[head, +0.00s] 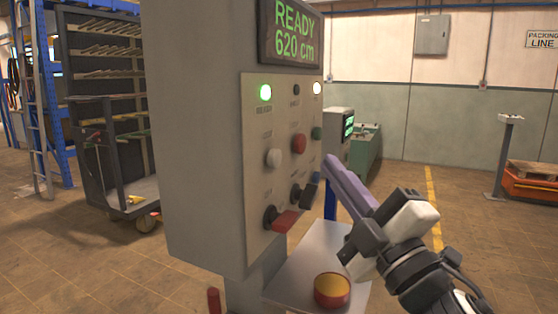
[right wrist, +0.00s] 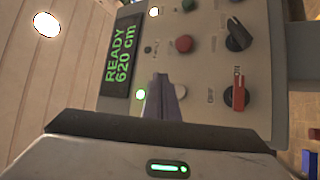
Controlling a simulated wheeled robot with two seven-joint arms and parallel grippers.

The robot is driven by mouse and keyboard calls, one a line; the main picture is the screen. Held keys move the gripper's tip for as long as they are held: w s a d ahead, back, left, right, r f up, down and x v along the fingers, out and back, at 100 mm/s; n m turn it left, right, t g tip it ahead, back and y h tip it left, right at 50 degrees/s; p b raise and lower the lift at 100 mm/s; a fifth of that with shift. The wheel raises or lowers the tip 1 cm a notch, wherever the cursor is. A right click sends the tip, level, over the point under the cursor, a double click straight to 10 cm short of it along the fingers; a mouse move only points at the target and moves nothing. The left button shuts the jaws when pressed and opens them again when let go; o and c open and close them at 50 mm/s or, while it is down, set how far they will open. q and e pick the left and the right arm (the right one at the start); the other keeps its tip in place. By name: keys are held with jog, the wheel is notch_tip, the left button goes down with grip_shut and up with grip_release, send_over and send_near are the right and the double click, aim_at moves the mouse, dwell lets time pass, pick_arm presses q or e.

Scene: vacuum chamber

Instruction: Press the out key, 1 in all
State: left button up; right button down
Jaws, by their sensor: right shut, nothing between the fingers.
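The control panel (head: 282,150) is on the side of a grey cabinet, with white, red and green push buttons in a row. Their labels are too small to read, so I cannot tell which is the out key. The white button (head: 273,157) is nearest the left, the red button (head: 299,143) is in the middle and the green button (head: 317,133) is at the right. My right gripper (head: 330,160) is shut and empty, its lavender fingers pointing at the panel. In the right wrist view the fingers (right wrist: 162,82) partly hide the white button (right wrist: 180,89). My left gripper is not in view.
A green lamp (head: 265,92) is lit, and the display (head: 291,32) reads READY 620 cm. A yellow-topped button (head: 332,289) stands on the shelf (head: 310,258) below. A cart (head: 110,130) is at left.

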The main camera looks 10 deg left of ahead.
aim_at(275, 158)
jog(key=shift+w+a, duration=0.3)
jog(key=shift+a, duration=0.6)
jog(key=shift+w+a, duration=0.25)
jog(key=shift+a, duration=0.65)
jog(key=shift+w+a, duration=0.3)
jog(key=shift+a, duration=0.6)
jog(key=shift+w+a, duration=0.1)
jog(key=shift+a, duration=0.05)
jog(key=shift+a, duration=0.25)
